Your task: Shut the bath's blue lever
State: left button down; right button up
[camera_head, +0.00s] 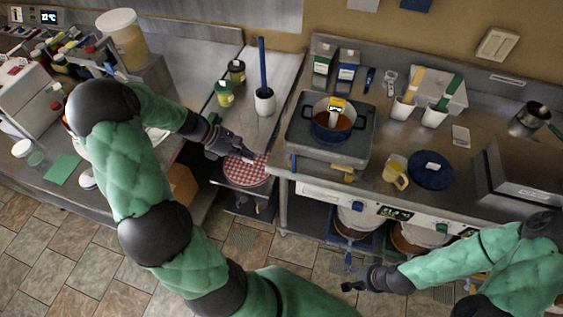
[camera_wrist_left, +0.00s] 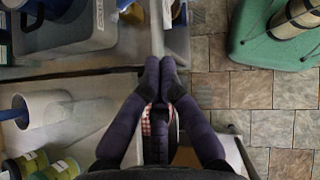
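The bath (camera_head: 350,150) is a grey box on the right counter with a dark blue pot in it. A small blue piece (camera_head: 293,161), which looks like the blue lever, is at its front left corner; its exact position is too small to tell. The bath also shows at the upper left of the left wrist view (camera_wrist_left: 75,42). My left gripper (camera_head: 247,157) is left of and apart from the bath, over a red checkered round cover. Its fingertips (camera_wrist_left: 160,62) meet, with nothing seen between them. My right gripper (camera_head: 350,275) is open and empty, low in front of the counter.
A yellow handle (camera_head: 343,168) is at the bath's front. A white cup (camera_head: 264,103) with a blue rod and green jars (camera_head: 224,92) stand on the left counter. The checkered cover (camera_head: 245,172) is in the gap between counters. Lidded buckets (camera_head: 357,217) stand below the right counter.

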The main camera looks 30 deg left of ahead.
aim_at(293, 164)
pick_arm(q)
jog(key=w+d+r+b+x, duration=0.1)
jog(key=r+b+x, duration=0.1)
jog(key=x, duration=1.1)
jog(key=shift+d, duration=0.25)
pick_arm(e)
notch_tip(293, 164, down, 2)
jog(key=shift+w, duration=0.1)
